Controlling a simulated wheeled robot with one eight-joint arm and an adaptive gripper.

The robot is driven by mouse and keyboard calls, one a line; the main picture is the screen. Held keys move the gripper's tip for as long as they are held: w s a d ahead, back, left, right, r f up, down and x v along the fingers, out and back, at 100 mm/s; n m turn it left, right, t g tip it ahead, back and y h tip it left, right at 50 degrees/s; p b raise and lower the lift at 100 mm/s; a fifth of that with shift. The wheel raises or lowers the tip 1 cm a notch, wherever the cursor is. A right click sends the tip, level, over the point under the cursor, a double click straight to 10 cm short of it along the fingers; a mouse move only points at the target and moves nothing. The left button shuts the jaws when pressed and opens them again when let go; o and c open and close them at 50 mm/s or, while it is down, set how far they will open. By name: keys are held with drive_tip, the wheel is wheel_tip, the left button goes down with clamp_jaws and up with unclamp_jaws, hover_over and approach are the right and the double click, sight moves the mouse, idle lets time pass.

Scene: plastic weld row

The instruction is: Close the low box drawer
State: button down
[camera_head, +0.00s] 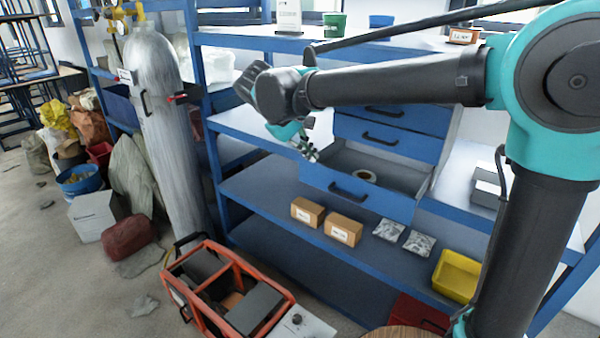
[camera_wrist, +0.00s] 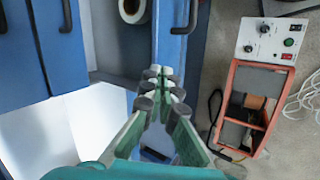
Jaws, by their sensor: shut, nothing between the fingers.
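The low box drawer stands pulled out of the blue drawer unit. Its blue front (camera_head: 372,202) has a black handle (camera_head: 347,192). Its grey inside shows a round roll, which also shows in the wrist view (camera_wrist: 133,9). The drawer front also shows in the wrist view (camera_wrist: 171,48), with its handle at the top. My gripper (camera_head: 308,152) is shut and empty, near the left end of the drawer front. In the wrist view its fingertips (camera_wrist: 160,88) lie over that end of the front; I cannot tell whether they touch it.
Shut drawers (camera_head: 388,137) sit above the open one. Two cardboard boxes (camera_head: 343,228), bagged parts and a yellow bin (camera_head: 456,276) stand on the shelf below. An orange-framed machine (camera_head: 226,292) and a grey cylinder (camera_head: 160,130) stand at the left of the shelves.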

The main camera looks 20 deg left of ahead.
drive_tip(key=s+a+f+n+t+y, duration=0.1)
drive_tip(key=s+a+n+t, duration=0.45)
drive_tip(key=n, duration=1.45)
drive_tip(key=shift+w+d+f+n+g, duration=0.1)
drive_tip(key=shift+w+d+f+g, duration=0.3)
drive_tip(key=shift+w+f, duration=0.85)
drive_tip(key=shift+w+d+f+n+g, duration=0.1)
drive_tip(key=shift+w+d+f+g, duration=0.25)
drive_tip(key=shift+w+f, duration=0.9)
drive_tip(key=shift+w+d+f+n+g, duration=0.1)
drive_tip(key=shift+w+d+f+g, duration=0.3)
drive_tip(key=shift+w+f, duration=0.85)
drive_tip(key=shift+w+a+r, duration=0.15)
drive_tip(key=shift+w+r, duration=0.1)
drive_tip(key=shift+w, duration=0.05)
approach(334, 159)
drive_tip(key=w, duration=0.1)
drive_tip(key=w+d+f, duration=0.1)
drive_tip(key=w, duration=0.1)
drive_tip(key=w+d+f, duration=0.1)
drive_tip(key=w, duration=0.1)
drive_tip(key=shift+w+d+f, duration=0.1)
drive_tip(key=shift+w+d, duration=0.1)
drive_tip(key=shift+w, duration=0.05)
drive_tip(key=shift+w+d, duration=0.15)
drive_tip(key=shift+w, duration=0.4)
